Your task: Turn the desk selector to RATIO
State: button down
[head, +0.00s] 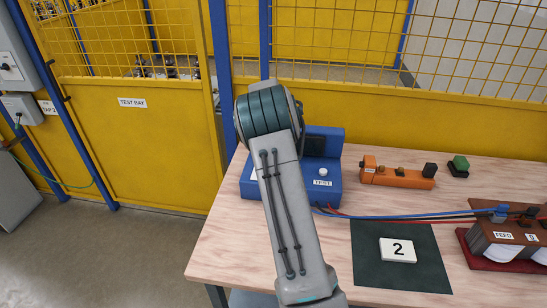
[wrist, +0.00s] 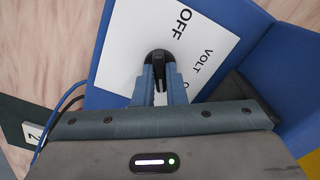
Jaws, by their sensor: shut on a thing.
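The blue desk unit (head: 334,194) stands on the bench's left part, with a white button labelled TEST on its front. My arm covers much of it in the head view, including the selector. In the wrist view, its white dial plate (wrist: 128,40) reads OFF and VOLT, with another mark partly hidden by my gripper; RATIO is not readable. The black selector knob (wrist: 157,54) sits between the fingertips of my gripper (wrist: 159,68), which is shut on it. Which mark the knob points to is not clear. My gripper is hidden in the head view.
An orange block (head: 398,178) with small parts lies right of the unit. Blue and red leads (head: 420,215) run right to a brown FEED unit (head: 510,238). A dark mat (head: 372,275) holds a white card marked 2 (head: 398,250). Yellow mesh fencing stands behind.

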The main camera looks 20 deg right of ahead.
jog(key=m+p, duration=0.1)
jog(key=m, duration=0.4)
jog(key=shift+r+m, duration=0.1)
jog(key=shift+m, duration=0.3)
dwell(0.4)
jog(key=c, duration=1.5)
grip_release()
notch_tip(320, 180, up, 14)
jog(key=shift+f+b, duration=0.15)
jog(key=shift+b, duration=0.25)
